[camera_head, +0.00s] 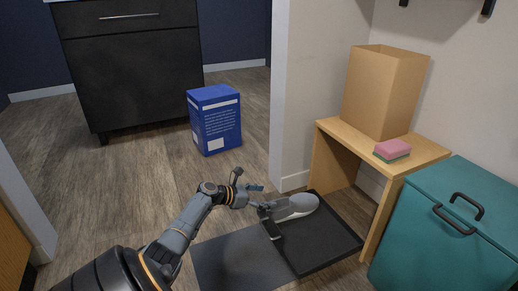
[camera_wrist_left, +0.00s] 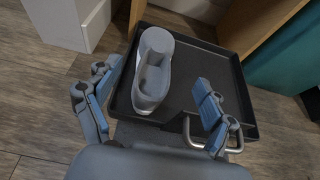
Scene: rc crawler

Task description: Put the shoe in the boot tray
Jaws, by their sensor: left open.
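A light grey shoe (camera_head: 296,207) is in the black boot tray (camera_head: 345,237), near its back left side. In the left wrist view, the shoe (camera_wrist_left: 153,72) lies inside the tray (camera_wrist_left: 190,48) by the left wall, with its opening toward me. My left gripper (camera_head: 260,200) is just left of the shoe at the tray's left edge. In the left wrist view, its two fingers (camera_wrist_left: 152,103) are spread wide with nothing held between them. The shoe lies ahead of the fingertips, and I see no clear contact. My right gripper is not in view.
A dark mat (camera_head: 236,262) lies left of the tray. A wooden bench (camera_head: 420,152) holds a cardboard box (camera_head: 383,92) and a pink-and-green sponge (camera_head: 392,150). A teal chest (camera_head: 440,245) stands at the right. A blue box (camera_head: 214,119) stands on the open floor by the black cabinet (camera_head: 132,72).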

